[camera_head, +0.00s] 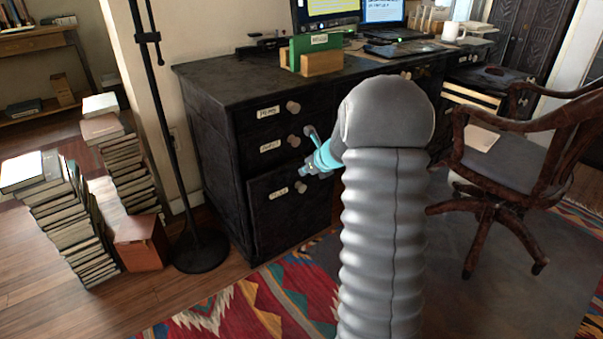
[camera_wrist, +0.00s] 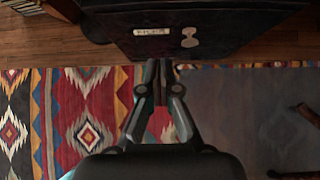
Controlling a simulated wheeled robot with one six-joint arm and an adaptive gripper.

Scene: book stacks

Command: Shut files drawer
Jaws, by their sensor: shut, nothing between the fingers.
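The files drawer (camera_head: 265,215) is the large dark bottom drawer in the desk's left pedestal, with a small label and a round knob. Its front appears to stand a little proud of the drawers above. In the wrist view, the drawer front (camera_wrist: 215,25) fills the top middle, with a label and a pale knob showing. My gripper (camera_head: 308,169) is in front of the pedestal, near the knob. In the wrist view, my gripper's fingertips (camera_wrist: 158,65) are shut together and empty, overlapping the drawer's edge below the label. I cannot tell whether they touch it.
Two smaller drawers sit above. Book stacks (camera_head: 66,222) and a black lamp stand (camera_head: 202,250) are left of the desk (camera_head: 220,75). A wooden swivel chair (camera_head: 500,165) is at right. A patterned rug (camera_head: 245,305) covers the floor in front.

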